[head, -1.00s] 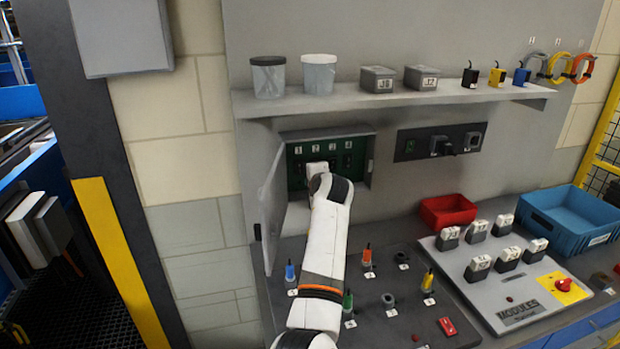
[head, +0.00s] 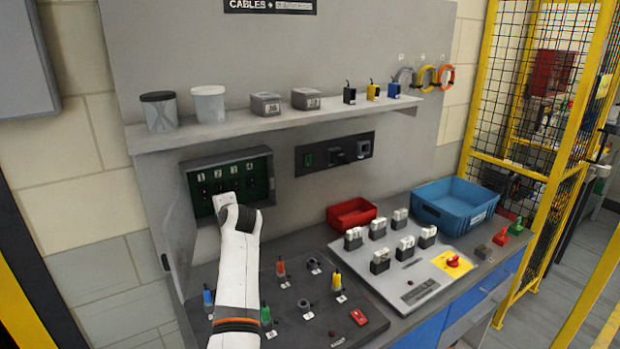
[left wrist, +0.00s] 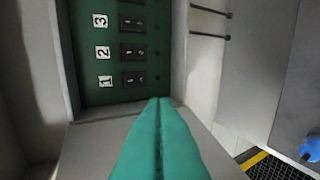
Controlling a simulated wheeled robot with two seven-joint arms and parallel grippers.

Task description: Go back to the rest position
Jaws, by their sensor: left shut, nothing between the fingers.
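My left gripper shows in the left wrist view (left wrist: 160,103) with its two teal fingers pressed together and nothing between them. In the head view my left arm reaches up from the bottom, and its wrist hides the fingers. The gripper is in front of the open grey wall box (head: 268,178), which has a green panel (left wrist: 90,30) with numbered black switches. In the left wrist view the fingertips are just short of the panel's lower edge, near switch 1; I cannot tell if they touch anything. The box door (head: 178,235) hangs open on the left. My right gripper is not in view.
A shelf (head: 240,132) with tubs, boxes and sensors runs above the box. The bench holds a dark board (head: 325,325) with coloured plugs, a module panel (head: 410,285), a red bin (head: 351,215) and a blue bin (head: 455,203). A yellow fence (head: 500,160) stands at right.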

